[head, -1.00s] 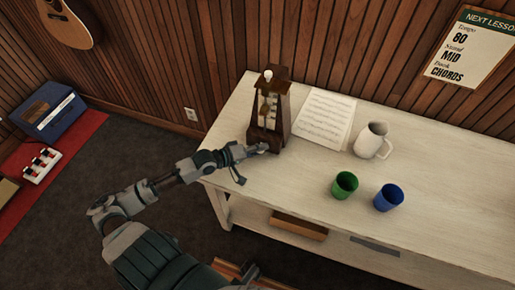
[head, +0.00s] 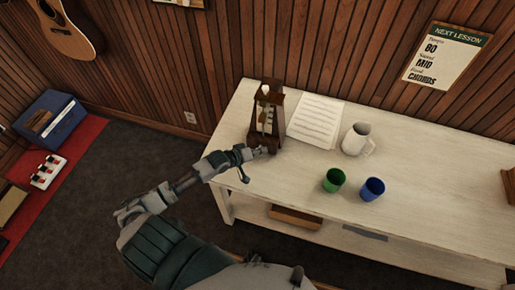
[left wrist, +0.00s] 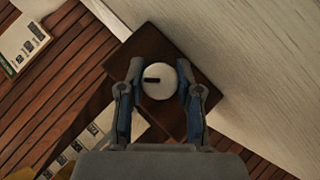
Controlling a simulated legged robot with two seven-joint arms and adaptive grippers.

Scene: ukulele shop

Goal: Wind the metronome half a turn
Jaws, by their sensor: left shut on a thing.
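The dark wooden metronome (head: 264,118) stands upright near the left end of the pale table. My left gripper (head: 264,151) is at the lower front of the metronome, on the side facing me. In the left wrist view, the two fingers of my left gripper (left wrist: 158,85) stand on either side of a round pale knob (left wrist: 158,83), shut on it. The knob has a short dark mark, lying nearly level in that view, left of its middle. Dark wood of the metronome (left wrist: 165,40) shows behind it. My right gripper is not in view.
A music sheet (head: 316,120), a white pitcher (head: 355,139), a green cup (head: 334,180) and a blue cup (head: 372,189) stand or lie to the right on the table (head: 430,190). The table's front is clear. A wooden wall rises behind.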

